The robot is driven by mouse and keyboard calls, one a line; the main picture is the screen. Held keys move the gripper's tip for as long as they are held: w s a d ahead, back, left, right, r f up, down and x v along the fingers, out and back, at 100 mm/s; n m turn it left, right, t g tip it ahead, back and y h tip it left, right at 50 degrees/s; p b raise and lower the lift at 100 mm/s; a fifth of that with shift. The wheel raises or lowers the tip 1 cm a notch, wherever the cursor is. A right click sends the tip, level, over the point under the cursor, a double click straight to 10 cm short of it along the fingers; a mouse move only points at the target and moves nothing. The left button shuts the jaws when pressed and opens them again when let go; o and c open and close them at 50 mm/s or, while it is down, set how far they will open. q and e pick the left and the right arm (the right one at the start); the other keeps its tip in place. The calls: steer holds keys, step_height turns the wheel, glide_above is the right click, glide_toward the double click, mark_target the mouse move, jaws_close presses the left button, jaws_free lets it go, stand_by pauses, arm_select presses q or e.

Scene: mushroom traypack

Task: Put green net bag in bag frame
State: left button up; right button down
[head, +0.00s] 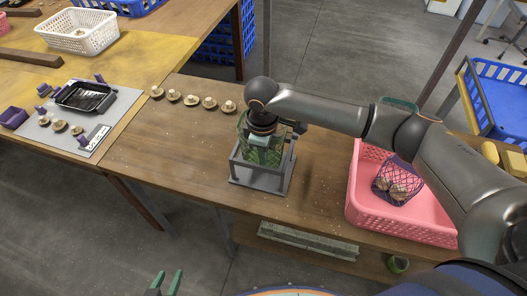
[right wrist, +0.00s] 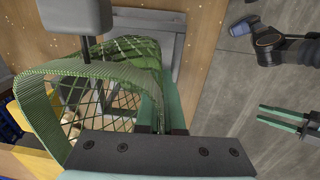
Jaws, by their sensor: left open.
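The green net bag (head: 243,125) is at the grey bag frame (head: 235,180) on the wooden table, its mesh showing between the frame's uprights. In the right wrist view the bag's wide green rim (right wrist: 100,69) bows open, with mesh hanging below it and frame parts (right wrist: 165,22) behind. My right gripper (head: 262,146) points down over the frame and appears shut on the bag's edge; its fingertips are partly hidden. Whether the rim sits on the frame cannot be told. My left gripper (head: 165,283) is open and empty, in front of the table's edge; it also shows in the right wrist view (right wrist: 285,119).
A pink crate (head: 355,200) with a purple net bag of mushrooms (head: 396,183) stands right of the frame. Several mushrooms (head: 191,100) line the table at the back left. A grey mat (head: 50,140) with a black tray (head: 85,97) lies further left. Table left of the frame is clear.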

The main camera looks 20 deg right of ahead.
steer(key=c, duration=1.1)
jaws_free()
steer(key=shift+o, duration=0.2)
steer(key=shift+a, duration=0.1)
steer(key=shift+s, duration=0.15)
steer(key=shift+r, duration=0.25)
step_height(320, 180, up, 13)
steer(key=shift+s+a+f, duration=0.1)
steer(key=shift+a+f, duration=0.05)
steer(key=shift+f, duration=0.05)
